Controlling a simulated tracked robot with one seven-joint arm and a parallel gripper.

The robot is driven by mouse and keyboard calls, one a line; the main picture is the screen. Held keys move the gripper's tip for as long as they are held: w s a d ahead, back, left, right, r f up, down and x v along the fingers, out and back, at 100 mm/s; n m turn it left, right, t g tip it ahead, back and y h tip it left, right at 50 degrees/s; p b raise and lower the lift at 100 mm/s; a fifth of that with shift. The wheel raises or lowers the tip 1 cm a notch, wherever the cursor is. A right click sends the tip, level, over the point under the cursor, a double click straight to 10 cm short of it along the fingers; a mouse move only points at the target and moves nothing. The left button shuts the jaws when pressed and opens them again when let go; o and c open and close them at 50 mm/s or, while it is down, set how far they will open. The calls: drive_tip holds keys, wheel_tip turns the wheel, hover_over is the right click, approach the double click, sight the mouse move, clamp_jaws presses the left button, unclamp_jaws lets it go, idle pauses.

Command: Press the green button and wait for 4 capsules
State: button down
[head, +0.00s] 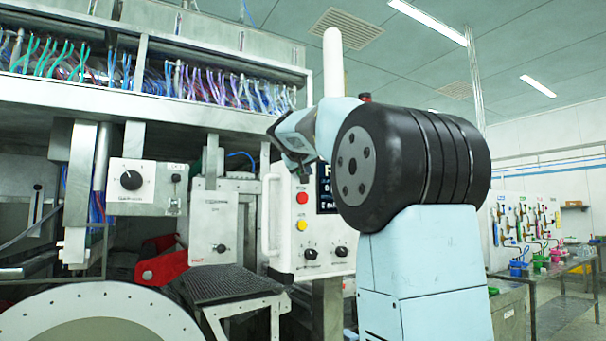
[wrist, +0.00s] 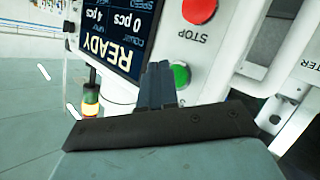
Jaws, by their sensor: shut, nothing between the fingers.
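The green button (wrist: 180,74) shows in the wrist view, which sees the panel upside down. My gripper (wrist: 157,72) is shut and empty, its fingertips close beside the green button and partly overlapping it in the picture. I cannot tell whether they touch it. The screen (wrist: 112,35) reads READY, 0 pcs and 4 pcs. In the head view my gripper (head: 296,165) is in front of the control panel (head: 285,240) and hides the green button. No capsules are visible.
The red STOP button (wrist: 199,10) is close to the green one. A yellow button (head: 302,225) and black knobs (head: 311,254) sit lower on the panel. A white handle (head: 266,215) runs along its left side. A signal light (wrist: 91,103) glows yellow.

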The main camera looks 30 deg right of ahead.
drive_tip(key=shift+w, duration=0.1)
idle(0.3)
drive_tip(key=shift+w+r, duration=0.1)
drive_tip(key=shift+w, duration=0.2)
drive_tip(key=shift+w, duration=0.45)
idle(0.8)
drive_tip(key=shift+s, duration=0.85)
drive_tip(key=shift+s+d, duration=0.1)
drive_tip(key=shift+s, duration=2.45)
